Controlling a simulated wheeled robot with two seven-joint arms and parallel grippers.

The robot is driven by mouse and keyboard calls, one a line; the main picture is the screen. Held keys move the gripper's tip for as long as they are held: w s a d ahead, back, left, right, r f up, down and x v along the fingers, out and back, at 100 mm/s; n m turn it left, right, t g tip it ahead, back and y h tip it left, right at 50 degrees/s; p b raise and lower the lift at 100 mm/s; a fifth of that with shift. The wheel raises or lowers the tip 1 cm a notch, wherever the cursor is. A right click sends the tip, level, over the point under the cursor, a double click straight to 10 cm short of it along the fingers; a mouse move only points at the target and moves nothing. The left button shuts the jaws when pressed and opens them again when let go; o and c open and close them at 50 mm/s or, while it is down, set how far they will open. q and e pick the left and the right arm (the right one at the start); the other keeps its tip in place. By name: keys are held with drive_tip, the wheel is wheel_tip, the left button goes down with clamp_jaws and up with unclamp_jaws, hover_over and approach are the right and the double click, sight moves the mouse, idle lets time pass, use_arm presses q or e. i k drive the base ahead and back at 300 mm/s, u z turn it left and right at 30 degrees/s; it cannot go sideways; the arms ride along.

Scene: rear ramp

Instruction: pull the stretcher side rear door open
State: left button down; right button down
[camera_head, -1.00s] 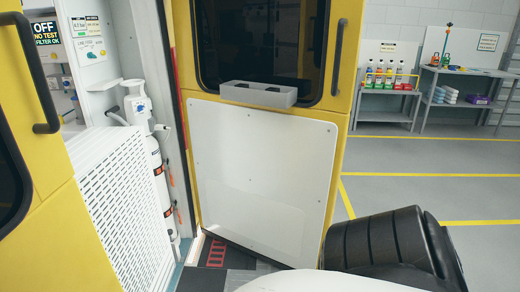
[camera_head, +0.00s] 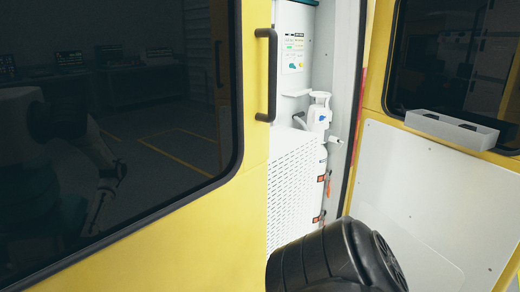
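A yellow rear door (camera_head: 225,225) with a large dark window (camera_head: 120,120) fills the left half of the view. An upright black bar handle (camera_head: 266,75) is on its right edge. A second yellow door (camera_head: 378,70) stands swung open at the right, with its white inner panel (camera_head: 430,205) showing. Between them the vehicle's interior is visible. The pictures do not label which door is the stretcher side one. Neither of my grippers is directly in view; the dark window holds only a dim reflection of my body and an arm. No hand is seen on the handle.
A black ribbed part of my own arm covers the bottom centre. Inside stand a white perforated panel (camera_head: 292,185) and a white cylinder (camera_head: 318,120) with hoses. A grey tray (camera_head: 452,128) juts from the right door.

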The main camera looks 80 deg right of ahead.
sight(437, 171)
drive_tip(key=u, duration=0.05)
drive_tip(key=k, duration=1.75)
drive_tip(key=z, duration=2.45)
drive_tip(key=i, duration=0.5)
drive_tip(key=u, duration=0.05)
